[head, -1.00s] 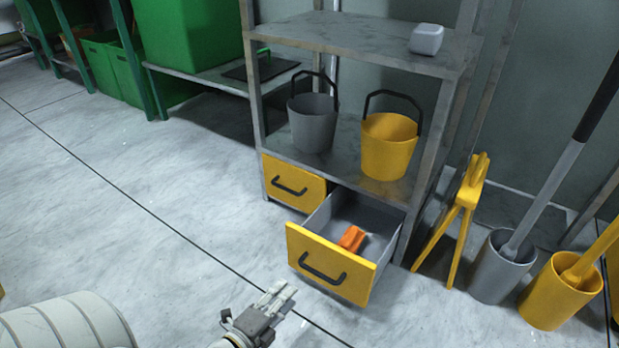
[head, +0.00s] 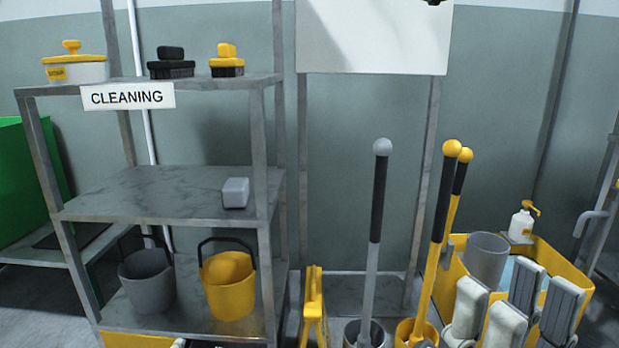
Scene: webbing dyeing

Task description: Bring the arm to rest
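My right gripper (head: 518,283) shows at the lower right of the head view. Its pale fingers with grey faces point upward and stand spread apart. I see nothing held between them. They overlap a yellow bin behind them in the picture. My wrist and the rest of the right arm are below the frame.
A grey shelf (head: 150,197) stands at left with a grey bucket (head: 147,280) and a yellow bucket (head: 228,285). Long handles rise from a grey holder (head: 352,333) and a yellow holder. The yellow bin (head: 578,262) holds a grey container (head: 487,258); a pump bottle (head: 521,226) stands near.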

